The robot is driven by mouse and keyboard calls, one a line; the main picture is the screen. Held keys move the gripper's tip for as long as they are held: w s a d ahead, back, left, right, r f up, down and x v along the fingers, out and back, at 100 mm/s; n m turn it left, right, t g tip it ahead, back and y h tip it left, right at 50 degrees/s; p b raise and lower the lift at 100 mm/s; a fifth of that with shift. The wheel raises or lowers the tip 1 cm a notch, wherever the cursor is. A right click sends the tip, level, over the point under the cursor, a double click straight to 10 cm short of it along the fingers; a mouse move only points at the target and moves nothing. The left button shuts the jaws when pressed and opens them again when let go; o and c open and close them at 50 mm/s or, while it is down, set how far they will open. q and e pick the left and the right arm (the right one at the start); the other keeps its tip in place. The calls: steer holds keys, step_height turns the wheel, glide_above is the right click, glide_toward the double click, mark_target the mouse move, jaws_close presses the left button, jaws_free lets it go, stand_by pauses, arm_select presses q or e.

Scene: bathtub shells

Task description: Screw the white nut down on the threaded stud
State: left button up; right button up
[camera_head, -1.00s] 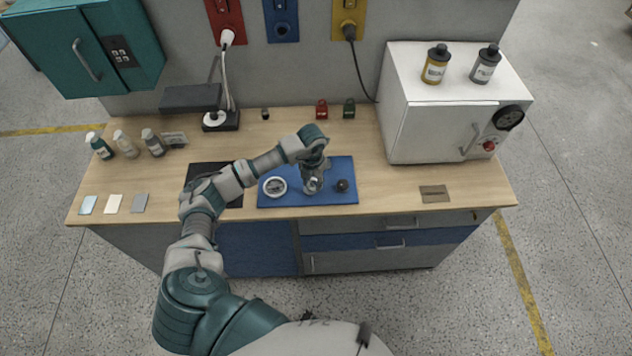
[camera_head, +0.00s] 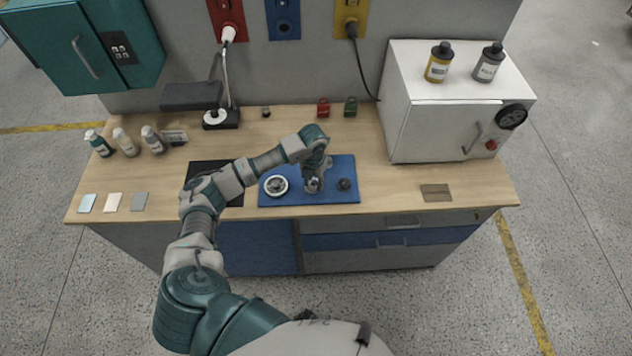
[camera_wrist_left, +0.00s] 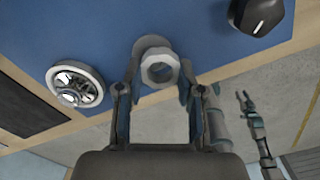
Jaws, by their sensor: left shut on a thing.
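The white nut (camera_wrist_left: 160,67) is a pale ring with a hole, between the fingertips of my left gripper (camera_wrist_left: 158,80) in the left wrist view. The gripper is shut on it. A round grey base (camera_wrist_left: 150,43) shows just behind the nut; the threaded stud itself is hidden, so I cannot tell how far the nut is down. In the head view my left gripper (camera_head: 313,187) points down over the blue mat (camera_head: 300,203). My right gripper (camera_wrist_left: 246,98) shows small in the left wrist view, away from the bench, its fingers apart and empty.
A white-rimmed round part (camera_head: 276,186) lies left of the gripper on the mat. A black knob-like part (camera_head: 345,184) stands close on the right. A white cabinet (camera_head: 440,130) stands further right on the bench. Bare wood (camera_head: 400,185) lies right of the mat.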

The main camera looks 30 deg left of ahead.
arm_select(q)
steer(key=shift+a, duration=0.3)
steer(key=shift+d, duration=0.15)
steer(key=shift+d+r, duration=0.1)
steer(key=shift+d, duration=0.25)
steer(key=shift+a, duration=0.8)
steer(key=shift+d, duration=0.4)
steer(key=shift+a, duration=0.55)
arm_select(e)
steer(key=shift+a+f, duration=0.15)
steer(key=shift+a, duration=0.4)
